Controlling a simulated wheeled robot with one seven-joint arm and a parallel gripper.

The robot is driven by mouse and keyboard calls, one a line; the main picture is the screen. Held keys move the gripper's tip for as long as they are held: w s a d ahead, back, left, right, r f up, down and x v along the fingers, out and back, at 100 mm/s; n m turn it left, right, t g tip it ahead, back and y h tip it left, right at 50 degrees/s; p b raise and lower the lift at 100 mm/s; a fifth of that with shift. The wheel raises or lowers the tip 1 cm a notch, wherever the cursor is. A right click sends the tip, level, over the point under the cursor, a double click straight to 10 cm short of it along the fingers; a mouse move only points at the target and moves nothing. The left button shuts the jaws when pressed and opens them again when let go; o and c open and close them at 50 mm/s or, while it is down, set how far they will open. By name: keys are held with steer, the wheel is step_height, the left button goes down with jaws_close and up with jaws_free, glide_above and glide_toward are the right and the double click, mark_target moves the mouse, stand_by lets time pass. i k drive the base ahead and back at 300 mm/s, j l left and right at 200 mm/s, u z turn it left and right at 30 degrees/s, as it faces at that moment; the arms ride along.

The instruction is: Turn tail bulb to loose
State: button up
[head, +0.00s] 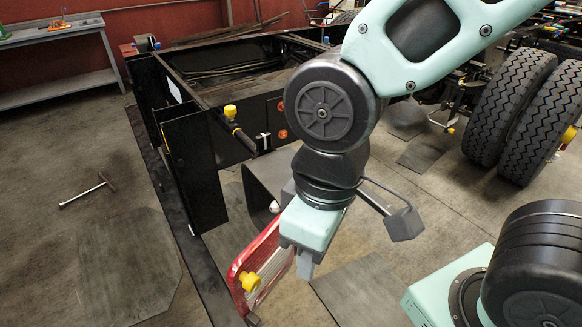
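A red-framed tail light panel (268,256) with a pale ribbed face stands tilted at bottom centre. A yellow knob-like piece (251,281) sits on its lower front. A small whitish rounded thing (274,207) shows just above the panel. I cannot tell which of these is the tail bulb. My gripper (306,268) points down just right of the panel, apart from the yellow piece. Only one grey fingertip shows clearly, so its opening is hidden. I see nothing held in it, and the arm hides part of the area behind.
A black truck chassis frame (190,165) stands left of my arm, with a yellow-capped fitting (230,111) on it. Large dual tyres (524,110) stand at right. A T-handled tool (88,191) lies on the floor. A grey workbench (60,90) stands at upper left. Floor at lower left is open.

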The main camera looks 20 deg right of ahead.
mark_target(274, 207)
steer(key=j+u, duration=0.3)
steer(key=j, duration=0.45)
steer(key=i+j+u, duration=0.1)
steer(key=j+u, duration=0.2)
steer(key=j, duration=0.45)
